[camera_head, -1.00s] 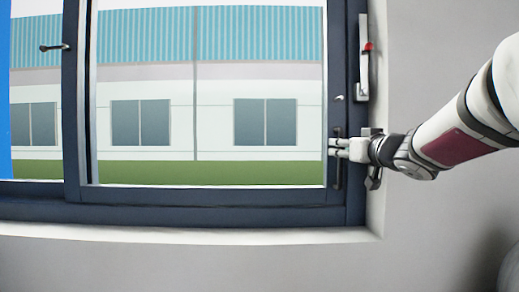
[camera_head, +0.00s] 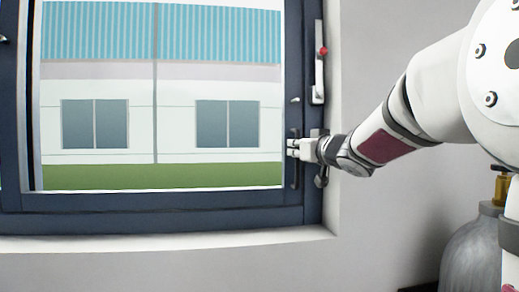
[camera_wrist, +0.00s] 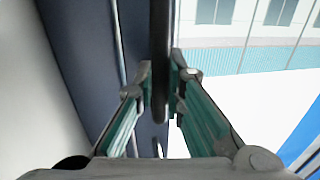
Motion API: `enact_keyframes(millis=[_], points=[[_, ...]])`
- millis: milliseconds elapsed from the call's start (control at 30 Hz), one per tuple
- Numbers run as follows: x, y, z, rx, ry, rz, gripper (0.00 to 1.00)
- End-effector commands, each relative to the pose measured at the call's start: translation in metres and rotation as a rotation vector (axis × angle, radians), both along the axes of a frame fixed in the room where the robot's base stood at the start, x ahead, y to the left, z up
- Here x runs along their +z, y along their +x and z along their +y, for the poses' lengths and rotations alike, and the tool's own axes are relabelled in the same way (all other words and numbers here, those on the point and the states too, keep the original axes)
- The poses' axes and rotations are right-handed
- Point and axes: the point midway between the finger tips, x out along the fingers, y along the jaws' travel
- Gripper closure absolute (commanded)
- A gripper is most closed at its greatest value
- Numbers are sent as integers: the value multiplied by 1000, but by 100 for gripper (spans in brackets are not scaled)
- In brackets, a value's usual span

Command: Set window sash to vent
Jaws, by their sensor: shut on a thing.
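The window sash (camera_head: 240,200) is a dark blue frame around a large pane, seen in the head view. A dark upright bar handle (camera_head: 296,172) is on its right stile. My gripper (camera_head: 292,148) reaches in from the right and is shut on this handle. In the wrist view the dark bar handle (camera_wrist: 160,55) runs between the two fingertips of my gripper (camera_wrist: 161,90). A small light catch (camera_head: 295,100) sits on the frame above the handle. The fingers hide part of the handle in the head view.
A pale lever with a red part (camera_head: 320,62) is mounted on the right of the window frame. A grey gas cylinder (camera_head: 473,250) with a brass valve stands at the lower right. A white sill (camera_head: 150,240) runs below the window. The wall below it is clear.

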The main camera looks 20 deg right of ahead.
Motion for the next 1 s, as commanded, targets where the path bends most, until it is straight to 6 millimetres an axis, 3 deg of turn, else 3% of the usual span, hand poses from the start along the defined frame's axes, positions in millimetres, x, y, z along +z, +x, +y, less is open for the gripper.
enact_keyframes(millis=[33, 167, 300, 400, 567, 933, 1000], points=[[1, 6, 19, 22, 0, -5, 100], [0, 14, 43, 28, -1, -6, 100], [-1, 27, 85, 32, -2, -11, 100], [-1, 32, 101, 29, -2, -11, 100], [0, 33, 111, 17, -1, -5, 100], [1, 32, 110, 9, 1, 0, 100], [1, 32, 111, 11, 1, -1, 78]])
